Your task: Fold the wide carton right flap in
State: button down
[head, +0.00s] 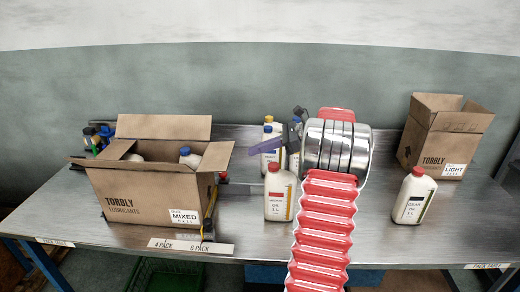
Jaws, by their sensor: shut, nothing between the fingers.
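The wide carton (140,198), brown and marked "MIXED", stands open at the left of the bench. Its right flap (216,157) sticks up and outward to the right. Its back flap (163,127) stands upright, and its left flap (105,153) leans outward. A blue-capped bottle (190,157) and another pale bottle show inside. My arm partly hides the bench centre.
A red-capped bottle (280,194) stands right of the carton, with other bottles (270,142) behind it. A second carton (440,140) marked "LIGHT" and a red-capped bottle (413,196) stand at the right. A yellow-black tool (209,216) is by the carton's front right corner.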

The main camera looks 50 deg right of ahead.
aim_at(217, 156)
jog(key=x, duration=0.7)
jog(key=shift+w, duration=0.2)
jog(key=shift+f, duration=0.15)
jog(key=shift+s+r, duration=0.1)
jog(key=shift+r, duration=0.1)
